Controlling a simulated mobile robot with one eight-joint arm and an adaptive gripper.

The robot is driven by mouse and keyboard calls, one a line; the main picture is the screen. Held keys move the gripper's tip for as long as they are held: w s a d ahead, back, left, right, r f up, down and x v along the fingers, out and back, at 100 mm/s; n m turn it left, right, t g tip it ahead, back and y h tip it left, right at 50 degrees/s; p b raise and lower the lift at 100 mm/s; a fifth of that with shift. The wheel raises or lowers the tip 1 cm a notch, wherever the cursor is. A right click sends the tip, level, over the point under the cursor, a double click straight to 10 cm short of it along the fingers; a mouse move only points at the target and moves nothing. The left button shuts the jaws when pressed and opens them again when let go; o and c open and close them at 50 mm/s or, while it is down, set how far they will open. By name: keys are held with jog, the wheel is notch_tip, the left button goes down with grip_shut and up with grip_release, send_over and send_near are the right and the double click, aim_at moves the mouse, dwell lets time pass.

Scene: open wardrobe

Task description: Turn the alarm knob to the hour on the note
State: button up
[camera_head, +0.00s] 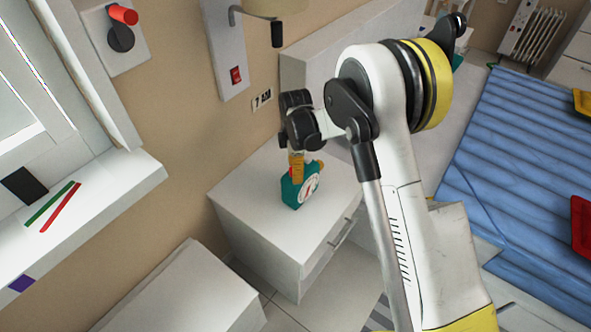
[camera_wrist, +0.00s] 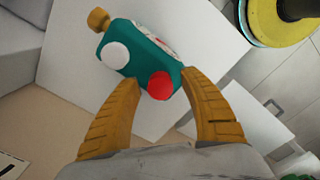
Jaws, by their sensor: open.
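A teal alarm clock (camera_head: 290,193) with a white dial stands on the white bedside cabinet, below a wall note (camera_head: 262,99) that reads "7 AM". In the wrist view the clock (camera_wrist: 136,40) shows a white round knob (camera_wrist: 115,55), a red round knob (camera_wrist: 160,86) and a yellow knob (camera_wrist: 98,19) at one end. I cannot tell by label which is the alarm knob. My gripper (camera_head: 297,168) is above the clock. In the wrist view its yellow fingers (camera_wrist: 160,76) are open, with the red knob between their tips; contact is unclear. The dial is mostly hidden there.
The white cabinet (camera_head: 245,205) has free top around the clock. A wall lamp panel with a red switch (camera_head: 236,76) is above. A windowsill (camera_head: 110,195) with green and red pencils is at left. A blue bed (camera_head: 520,140) lies at right.

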notch_tip(320, 180, up, 12)
dwell(0.4)
dwell(0.3)
jog(key=s+d+r+m+t, duration=0.3)
jog(key=s+d+r+m, duration=0.6)
jog(key=s+d+r, duration=0.4)
jog(key=s+d+m+t, duration=0.4)
jog(key=s+m, duration=0.6)
jog(key=s, duration=0.4)
jog(key=shift+s+d+r+m, duration=0.15)
jog(key=shift+d+r+m, duration=0.15)
jog(key=shift+d+m, duration=0.15)
